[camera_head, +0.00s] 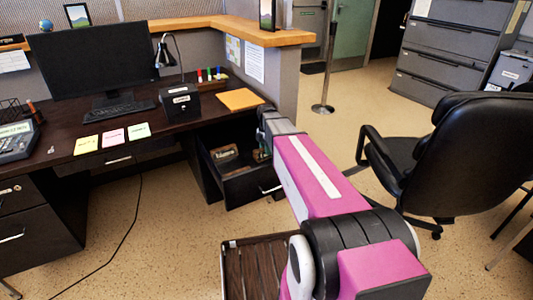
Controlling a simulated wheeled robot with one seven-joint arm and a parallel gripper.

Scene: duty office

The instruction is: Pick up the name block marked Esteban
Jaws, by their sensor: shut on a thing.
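My arm reaches over an open dark drawer (240,187) under the right end of the desk. My gripper (262,146) points down at the drawer's right side, small and partly hidden by my own wrist. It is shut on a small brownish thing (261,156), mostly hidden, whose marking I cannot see. A brown block with a pale label (225,154) lies in the left part of the drawer, apart from the gripper. Its lettering is too small to read, so I cannot tell which block is marked Esteban.
The desk (185,122) holds a monitor (85,62), a keyboard (110,111), a lamp (166,56), a black box (180,103) and sticky notes (112,136). A black chair (460,150) stands right of my arm. A dark slatted tray (258,268) is in front, below.

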